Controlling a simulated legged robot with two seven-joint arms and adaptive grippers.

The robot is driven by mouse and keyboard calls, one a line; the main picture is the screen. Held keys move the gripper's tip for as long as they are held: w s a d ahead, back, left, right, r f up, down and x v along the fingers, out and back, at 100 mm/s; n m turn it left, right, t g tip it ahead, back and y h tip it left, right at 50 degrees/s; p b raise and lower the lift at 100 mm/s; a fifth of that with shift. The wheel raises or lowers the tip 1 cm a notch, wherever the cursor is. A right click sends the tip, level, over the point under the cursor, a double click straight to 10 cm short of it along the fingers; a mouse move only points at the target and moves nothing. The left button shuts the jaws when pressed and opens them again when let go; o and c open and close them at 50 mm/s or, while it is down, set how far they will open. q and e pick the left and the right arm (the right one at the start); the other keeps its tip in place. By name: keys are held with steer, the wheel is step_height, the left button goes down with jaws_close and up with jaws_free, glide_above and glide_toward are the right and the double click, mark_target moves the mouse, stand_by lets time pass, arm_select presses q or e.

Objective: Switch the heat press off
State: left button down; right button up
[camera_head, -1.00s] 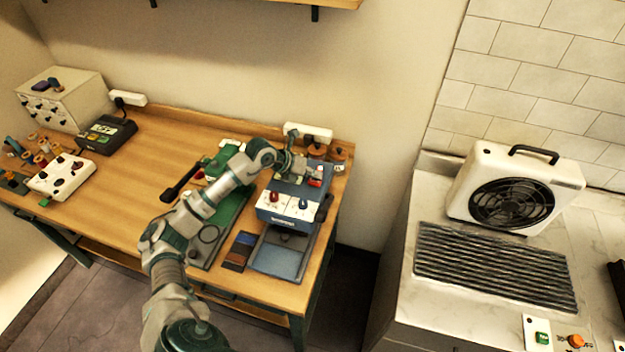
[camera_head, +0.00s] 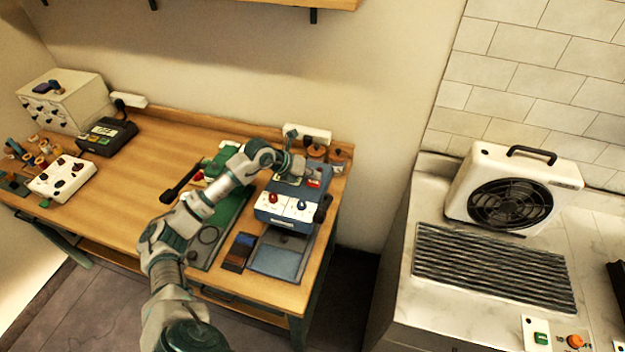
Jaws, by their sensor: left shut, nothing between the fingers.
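A blue machine, which looks like the heat press (camera_head: 278,221), stands at the right end of the wooden table. Its white front panel carries a red knob and a dark knob, and a blue-grey plate (camera_head: 277,262) lies below it. A small red part (camera_head: 314,183) shows on its top, towards the back. My left gripper (camera_head: 298,167) is over the rear top of this machine, beside the red part. It is shut and empty. Whether its tips touch the machine I cannot tell. My right gripper is out of view.
A green machine (camera_head: 228,222) with a black lever stands left of the blue one, partly behind my left arm. A power strip (camera_head: 307,134) and spools (camera_head: 338,156) are behind. A white fan unit (camera_head: 512,190) stands on the right counter. The table's left middle is clear.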

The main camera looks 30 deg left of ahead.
mark_target(312, 182)
arm_select(q)
steer(key=shift+r, duration=0.6)
steer(key=shift+a, duration=0.15)
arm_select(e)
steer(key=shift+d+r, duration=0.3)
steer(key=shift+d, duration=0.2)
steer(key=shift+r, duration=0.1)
arm_select(q)
step_height(312, 182, up, 6)
steer(key=p, duration=0.4)
steer(key=shift+p, duration=0.35)
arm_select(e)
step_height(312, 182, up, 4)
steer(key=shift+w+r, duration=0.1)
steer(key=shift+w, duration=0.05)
arm_select(q)
steer(key=shift+f, duration=0.1)
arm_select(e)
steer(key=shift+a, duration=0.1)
